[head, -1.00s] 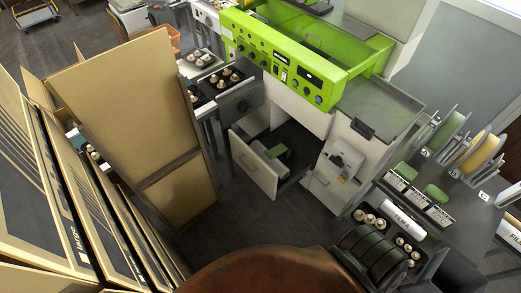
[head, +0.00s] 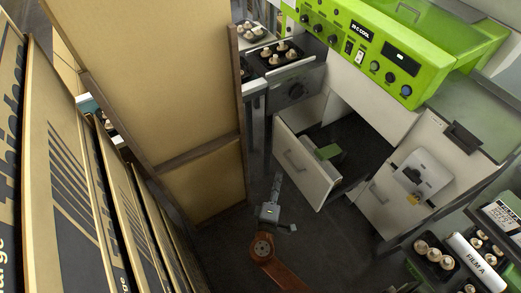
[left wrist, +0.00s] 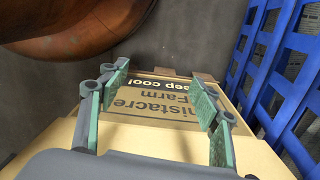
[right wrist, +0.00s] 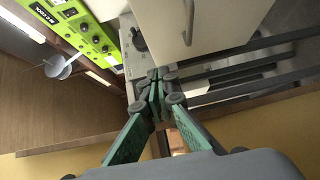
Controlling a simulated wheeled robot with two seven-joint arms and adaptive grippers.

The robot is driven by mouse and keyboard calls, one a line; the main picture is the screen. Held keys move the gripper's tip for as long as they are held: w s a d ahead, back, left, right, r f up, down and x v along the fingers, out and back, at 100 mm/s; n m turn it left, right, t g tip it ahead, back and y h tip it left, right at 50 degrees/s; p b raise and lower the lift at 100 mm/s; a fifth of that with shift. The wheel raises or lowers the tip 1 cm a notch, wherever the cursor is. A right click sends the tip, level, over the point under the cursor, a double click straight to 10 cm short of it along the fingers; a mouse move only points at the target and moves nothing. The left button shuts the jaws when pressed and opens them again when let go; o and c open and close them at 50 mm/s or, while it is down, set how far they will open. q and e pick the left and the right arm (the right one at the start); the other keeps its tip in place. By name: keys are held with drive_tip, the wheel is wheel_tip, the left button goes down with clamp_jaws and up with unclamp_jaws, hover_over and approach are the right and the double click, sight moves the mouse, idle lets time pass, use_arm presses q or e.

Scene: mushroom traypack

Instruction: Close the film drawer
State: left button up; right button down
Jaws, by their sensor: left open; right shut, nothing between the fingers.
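The film drawer (head: 303,172) stands pulled out below the green-topped machine in the head view. Its white front has a bar handle (head: 293,161), and a green item (head: 328,152) lies inside. My right gripper (head: 277,182) is shut and empty, low in front of the drawer front and apart from it. In the right wrist view the shut fingertips (right wrist: 156,80) show below a white panel (right wrist: 215,22) with a bar handle, likely the drawer front. My left gripper (left wrist: 160,88) is open and empty over a printed cardboard box (left wrist: 165,105); it does not show in the head view.
Tall cardboard (head: 150,80) stands left of the drawer, close to my right arm. The green control panel (head: 370,50) is above the drawer. A white cabinet front (head: 385,205) is at its right. Blue crates (left wrist: 285,60) stand beside my left gripper. Dark floor is clear before the drawer.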

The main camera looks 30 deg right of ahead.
drive_tip(key=r, duration=0.1)
use_arm(q)
wheel_tip(320, 180, up, 6)
drive_tip(key=r+b, duration=0.1)
drive_tip(key=b, duration=0.1)
use_arm(e)
approach(295, 143)
drive_tip(key=w+a, duration=0.2)
use_arm(q)
drive_tip(key=w+d+f+t+h+b, duration=0.1)
drive_tip(key=w+d+f+t+b, duration=0.1)
drive_tip(key=w+d+f, duration=0.1)
drive_tip(key=shift+w+d+f, duration=0.3)
drive_tip(key=shift+w+f, duration=0.35)
drive_tip(key=shift+f, duration=0.05)
use_arm(e)
drive_tip(key=shift+w+d+f, duration=0.1)
drive_tip(key=shift+w+d, duration=0.35)
drive_tip(key=shift+d, duration=0.5)
drive_tip(key=shift+w+d, duration=0.4)
drive_tip(key=shift+d, duration=0.6)
drive_tip(key=shift+w+d+f, duration=0.1)
drive_tip(key=shift+w+d, duration=0.35)
drive_tip(key=shift+d, duration=0.5)
drive_tip(key=shift+r, duration=0.1)
drive_tip(key=shift+d, duration=0.1)
